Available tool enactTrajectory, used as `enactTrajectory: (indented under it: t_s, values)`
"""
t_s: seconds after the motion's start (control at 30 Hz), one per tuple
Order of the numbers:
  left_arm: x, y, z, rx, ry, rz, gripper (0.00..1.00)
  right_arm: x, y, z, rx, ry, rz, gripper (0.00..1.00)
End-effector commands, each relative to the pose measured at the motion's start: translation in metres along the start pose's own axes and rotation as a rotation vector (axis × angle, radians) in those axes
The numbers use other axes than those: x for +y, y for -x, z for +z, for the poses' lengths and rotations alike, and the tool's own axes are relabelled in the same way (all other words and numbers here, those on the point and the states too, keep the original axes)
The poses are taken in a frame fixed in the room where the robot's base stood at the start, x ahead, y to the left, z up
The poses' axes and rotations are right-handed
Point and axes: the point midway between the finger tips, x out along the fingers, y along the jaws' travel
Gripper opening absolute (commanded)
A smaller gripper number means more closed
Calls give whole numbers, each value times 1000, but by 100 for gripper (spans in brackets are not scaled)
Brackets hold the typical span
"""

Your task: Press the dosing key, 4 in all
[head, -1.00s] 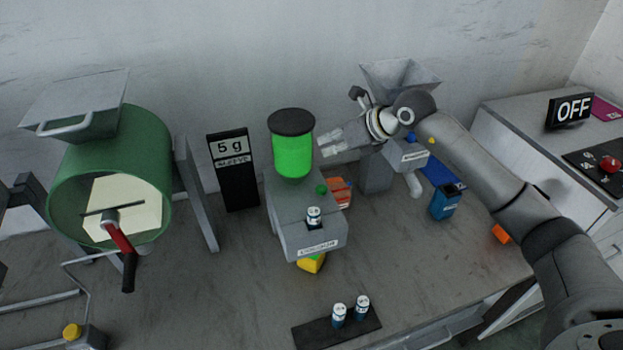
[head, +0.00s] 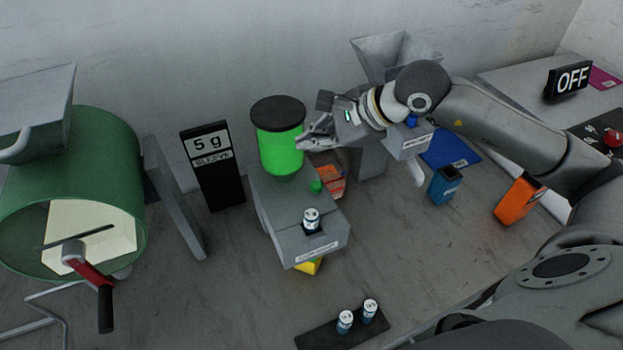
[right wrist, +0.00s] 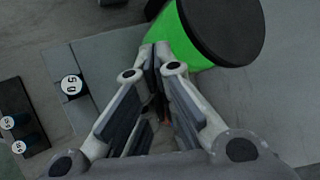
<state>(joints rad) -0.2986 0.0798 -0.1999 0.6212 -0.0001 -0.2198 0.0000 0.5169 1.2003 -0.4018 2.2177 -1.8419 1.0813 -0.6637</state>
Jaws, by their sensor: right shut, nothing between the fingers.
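The grey dosing machine (head: 292,215) stands mid-table with a green, black-lidded container (head: 281,150) on top. A small round green key (head: 316,185) sits on its top face, in front of the container. My right gripper (head: 303,140) is shut and empty, above and behind the key at the container's right side, apart from the key. In the right wrist view the shut fingertips (right wrist: 160,58) overlap the green container's edge; the key is not visible there. A small white-topped weight-like piece (head: 311,218) sits in the machine's front slot. The black display (head: 212,165) reads "5 g". My left gripper is out of view.
Two similar small pieces stand on a black strip (head: 318,335) in front. A grey hopper machine (head: 408,143), a blue container (head: 444,184) and an orange one (head: 518,198) stand to the right. A green drum with a red-handled crank (head: 90,272) is at left.

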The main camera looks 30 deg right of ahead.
Motion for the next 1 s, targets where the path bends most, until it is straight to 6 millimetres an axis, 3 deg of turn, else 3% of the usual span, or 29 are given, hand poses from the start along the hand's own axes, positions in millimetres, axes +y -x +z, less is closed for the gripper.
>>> enactTrajectory:
  t_s: [0.47,1.0]
  values:
    - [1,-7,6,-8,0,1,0,5,-8,-6,0,-4,-1,0]
    - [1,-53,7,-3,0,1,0,40,-56,-41,0,-4,-2,0]
